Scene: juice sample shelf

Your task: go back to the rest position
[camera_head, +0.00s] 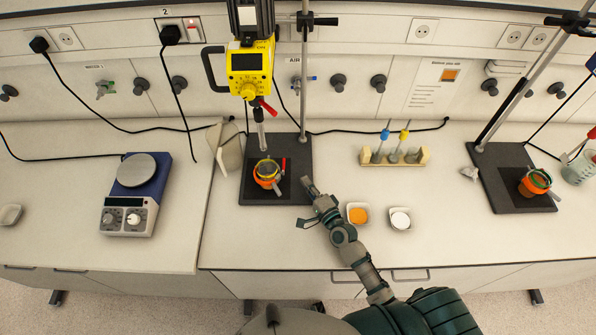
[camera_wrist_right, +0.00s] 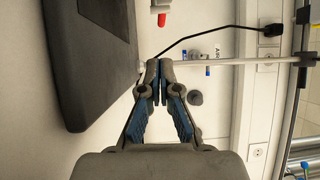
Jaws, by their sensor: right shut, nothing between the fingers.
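My right gripper (camera_head: 309,188) is over the bench near the right edge of the black stand base in the head view. In the right wrist view the gripper (camera_wrist_right: 159,68) is shut, its fingertips together with nothing between them. The right arm reaches up from the bottom of the head view. My left gripper is not in view. An orange cup (camera_head: 267,173) stands on the black stand base (camera_head: 290,147), left of my right gripper and apart from it. The base's dark edge (camera_wrist_right: 90,60) also shows at the upper left of the wrist view.
A yellow overhead stirrer (camera_head: 249,68) hangs above the orange cup on a vertical rod. Two small dishes, one orange (camera_head: 357,213) and one white (camera_head: 400,219), sit just right of my right gripper. A test-tube rack (camera_head: 393,158) stands behind them. A hotplate (camera_head: 136,190) is at left.

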